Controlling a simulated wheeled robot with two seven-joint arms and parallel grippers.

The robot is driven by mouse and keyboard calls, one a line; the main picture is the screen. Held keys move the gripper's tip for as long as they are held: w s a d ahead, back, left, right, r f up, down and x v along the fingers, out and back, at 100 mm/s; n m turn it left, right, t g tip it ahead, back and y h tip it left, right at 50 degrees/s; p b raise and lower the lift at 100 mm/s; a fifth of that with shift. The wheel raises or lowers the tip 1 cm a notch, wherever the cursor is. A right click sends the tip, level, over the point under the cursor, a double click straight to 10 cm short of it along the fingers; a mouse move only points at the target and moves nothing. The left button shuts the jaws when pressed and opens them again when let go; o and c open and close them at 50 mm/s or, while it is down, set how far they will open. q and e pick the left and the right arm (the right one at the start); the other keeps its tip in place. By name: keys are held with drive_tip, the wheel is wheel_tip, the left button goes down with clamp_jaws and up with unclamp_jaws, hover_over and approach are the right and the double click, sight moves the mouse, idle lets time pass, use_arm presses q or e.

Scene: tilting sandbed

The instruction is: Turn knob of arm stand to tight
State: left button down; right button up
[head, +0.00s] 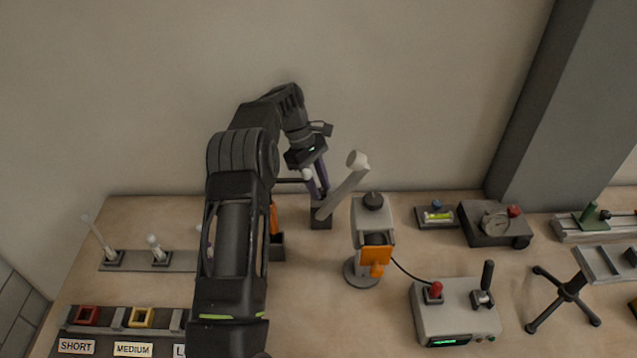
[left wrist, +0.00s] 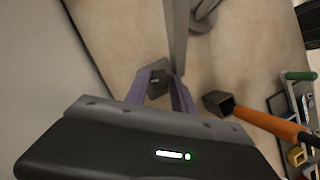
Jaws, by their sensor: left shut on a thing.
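The arm stand has a dark base (head: 320,217) on the bench and a tilted grey arm (head: 342,195) with a pale cylindrical end at the upper right. In the left wrist view the grey arm (left wrist: 177,38) runs up from beside a dark faceted knob (left wrist: 157,82). My left gripper (head: 315,188) reaches down at the stand from behind. In the left wrist view its purple fingers (left wrist: 160,92) are on both sides of the knob and shut on it. The finger contact is partly hidden in the head view. My right gripper is not in view.
An orange-handled tool (head: 274,217) in a dark holder stands just left of the stand. A grey device with an orange part (head: 376,254) stands to the right. A control box (head: 455,312) is at the front right. The wall is close behind.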

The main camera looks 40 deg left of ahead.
use_arm(q)
drive_tip(key=c, duration=1.1)
unclamp_jaws()
drive_tip(key=shift+o, duration=0.2)
drive_tip(key=shift+n, duration=0.3)
